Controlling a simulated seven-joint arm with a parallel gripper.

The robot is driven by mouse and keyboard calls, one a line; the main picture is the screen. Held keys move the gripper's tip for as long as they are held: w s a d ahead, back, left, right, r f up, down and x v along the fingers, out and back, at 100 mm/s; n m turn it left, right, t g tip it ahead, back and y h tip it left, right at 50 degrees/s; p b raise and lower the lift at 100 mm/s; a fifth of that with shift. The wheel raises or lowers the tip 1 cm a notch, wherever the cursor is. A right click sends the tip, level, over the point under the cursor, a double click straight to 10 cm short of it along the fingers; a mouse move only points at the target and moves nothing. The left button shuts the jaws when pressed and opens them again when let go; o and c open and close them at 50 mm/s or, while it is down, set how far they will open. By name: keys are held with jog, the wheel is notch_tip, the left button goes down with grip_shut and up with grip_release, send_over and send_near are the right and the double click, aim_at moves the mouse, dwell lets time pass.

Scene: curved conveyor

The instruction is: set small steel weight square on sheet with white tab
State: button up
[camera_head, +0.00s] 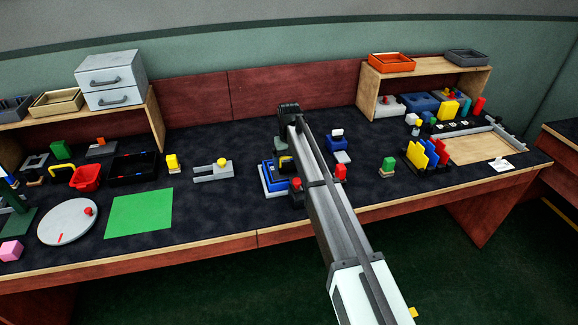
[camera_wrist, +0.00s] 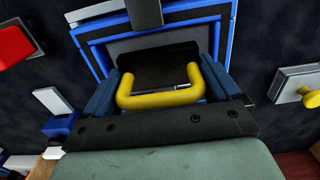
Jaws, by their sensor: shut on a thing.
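In the wrist view, my gripper (camera_wrist: 160,92) has its blue fingers at both sides of a yellow U-shaped handle (camera_wrist: 160,101) on a dark piece, and is shut on it. Below them are grey panels with blue borders (camera_wrist: 221,28). In the head view, this blue-edged stack (camera_head: 268,180) sits mid-table, and my arm hides part of it. Whether the handled piece touches the stack, I cannot tell. I cannot pick out the small steel weight for certain. A white tab (camera_head: 501,164) lies at the front edge of a pale wooden board (camera_head: 470,148) at the right.
A grey plate with a yellow knob (camera_head: 221,162) stands left of the stack. A blue-and-white piece (camera_head: 338,142) and a red block (camera_head: 340,171) are to its right. A green sheet (camera_head: 140,214) lies at left.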

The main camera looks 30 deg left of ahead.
jog(key=shift+f, duration=0.8)
jog(key=shift+f, duration=0.1)
jog(key=o, duration=1.2)
jog(key=shift+o, duration=0.2)
notch_tip(320, 180, up, 12)
jog(key=shift+r, duration=0.1)
